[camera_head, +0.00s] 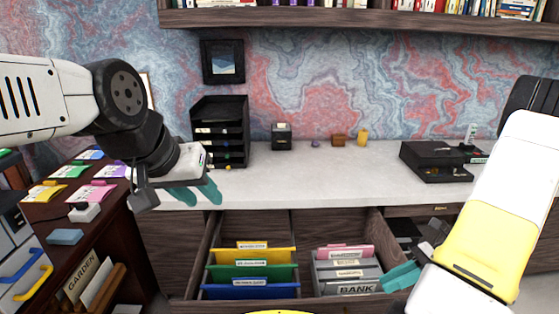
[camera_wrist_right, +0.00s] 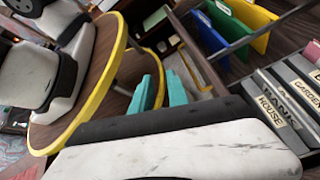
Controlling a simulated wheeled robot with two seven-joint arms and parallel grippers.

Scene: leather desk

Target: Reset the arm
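My left gripper (camera_head: 201,192) hangs over the front edge of the desk, above the left part of the open drawer. Its two teal fingers are apart with nothing between them. My right gripper (camera_head: 402,276) is low at the right side of the open drawer, beside the grey folders. In the right wrist view its teal fingers (camera_wrist_right: 162,90) show a gap and hold nothing. My right arm (camera_head: 490,235) comes in from the right and covers part of the desk front.
The open drawer (camera_head: 186,291) holds yellow, green and blue folders (camera_head: 250,272), a pink folder (camera_head: 343,252) and grey folders, one marked BANK. On the desk (camera_head: 300,180) stand a black tray rack (camera_head: 220,130) and a black box (camera_head: 430,158). A side cabinet (camera_head: 115,222) stands at left.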

